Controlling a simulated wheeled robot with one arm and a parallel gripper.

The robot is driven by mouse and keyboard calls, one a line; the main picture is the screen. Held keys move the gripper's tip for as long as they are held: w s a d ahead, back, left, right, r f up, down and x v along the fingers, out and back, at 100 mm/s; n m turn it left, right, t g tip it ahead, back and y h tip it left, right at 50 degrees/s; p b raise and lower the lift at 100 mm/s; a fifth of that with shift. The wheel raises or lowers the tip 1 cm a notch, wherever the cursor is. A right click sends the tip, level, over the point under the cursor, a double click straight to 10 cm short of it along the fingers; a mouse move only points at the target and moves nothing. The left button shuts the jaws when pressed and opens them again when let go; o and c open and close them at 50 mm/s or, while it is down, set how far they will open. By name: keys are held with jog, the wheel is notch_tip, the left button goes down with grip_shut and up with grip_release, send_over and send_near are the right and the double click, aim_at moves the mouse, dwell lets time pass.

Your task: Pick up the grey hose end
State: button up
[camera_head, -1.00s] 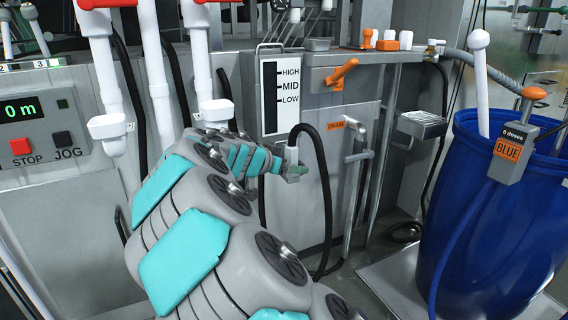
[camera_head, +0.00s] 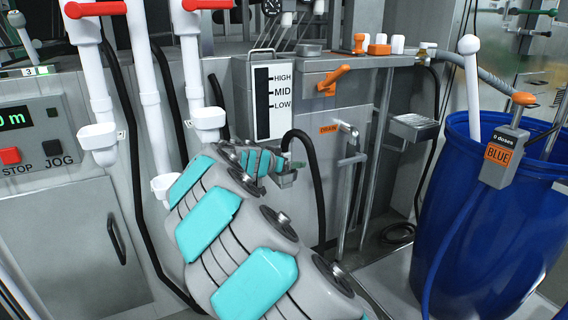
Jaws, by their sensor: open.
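A grey ribbed hose (camera_head: 484,73) runs from a fitting at the machine's upper right toward the blue drum. Its far end passes behind the orange knob of the dye dispenser, and I cannot tell exactly where it ends. My gripper (camera_head: 287,172) is in front of the machine, below the level gauge and beside a looped black hose (camera_head: 317,180). It is well to the left of the grey hose and apart from it. The gripper is small in the view and partly hidden by my arm; it is open, and I see nothing held.
The blue drum (camera_head: 480,240) stands at the right with a white paddle and the BLUE dispenser (camera_head: 502,155) on its rim. A grey tray (camera_head: 414,127), a drain pipe (camera_head: 349,200) and an orange lever (camera_head: 334,78) stick out from the machine. White pipes with cups stand at the left.

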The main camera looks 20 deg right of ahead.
grip_shut()
dwell(0.7)
